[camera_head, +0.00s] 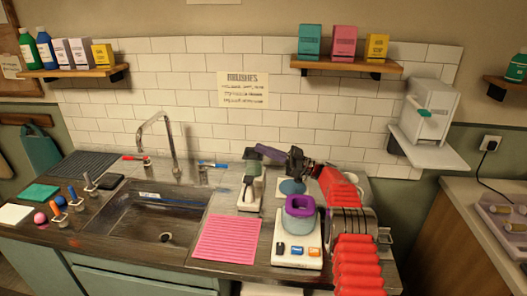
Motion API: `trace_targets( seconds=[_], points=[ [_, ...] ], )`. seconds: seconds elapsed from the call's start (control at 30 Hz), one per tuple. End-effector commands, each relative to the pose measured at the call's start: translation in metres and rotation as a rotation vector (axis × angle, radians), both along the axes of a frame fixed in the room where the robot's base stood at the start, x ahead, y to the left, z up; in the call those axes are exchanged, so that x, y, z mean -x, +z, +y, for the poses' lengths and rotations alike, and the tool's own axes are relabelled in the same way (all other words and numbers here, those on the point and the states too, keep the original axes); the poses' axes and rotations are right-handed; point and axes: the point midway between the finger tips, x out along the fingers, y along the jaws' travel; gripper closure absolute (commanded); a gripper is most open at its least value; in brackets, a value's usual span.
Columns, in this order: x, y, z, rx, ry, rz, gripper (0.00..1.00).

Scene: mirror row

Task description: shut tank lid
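A small appliance (249,190) with a white base and a dark grey-green upper part stands on the counter right of the sink; it may be the tank. A flat purple piece (270,153), perhaps its lid, shows tilted above and behind it. Whether they are joined is too small to tell. My gripper (291,158), dark, is at the end of my red arm, just right of the purple piece. I cannot tell whether it touches that piece, nor whether its fingers are apart.
A white scale (297,250) bearing a grey bowl with a purple rim (300,205) stands in front of my gripper. A blue disc (292,187) lies behind it. A pink mat (228,238) lies left of the scale. The sink (150,215) and tap (165,140) are further left.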

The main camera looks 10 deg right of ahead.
Motion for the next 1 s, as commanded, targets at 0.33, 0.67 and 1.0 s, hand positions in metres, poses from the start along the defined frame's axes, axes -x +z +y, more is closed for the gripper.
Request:
trace_targets(
  seconds=[0.33, 0.67, 1.0],
  points=[
    [0.000, 0.039, 0.001, 0.002, 0.002, -0.002, 1.00],
    [0.000, 0.090, 0.001, 0.001, 0.002, -0.003, 1.00],
    [0.000, 0.099, 0.002, 0.000, 0.003, -0.002, 1.00]
  ],
)
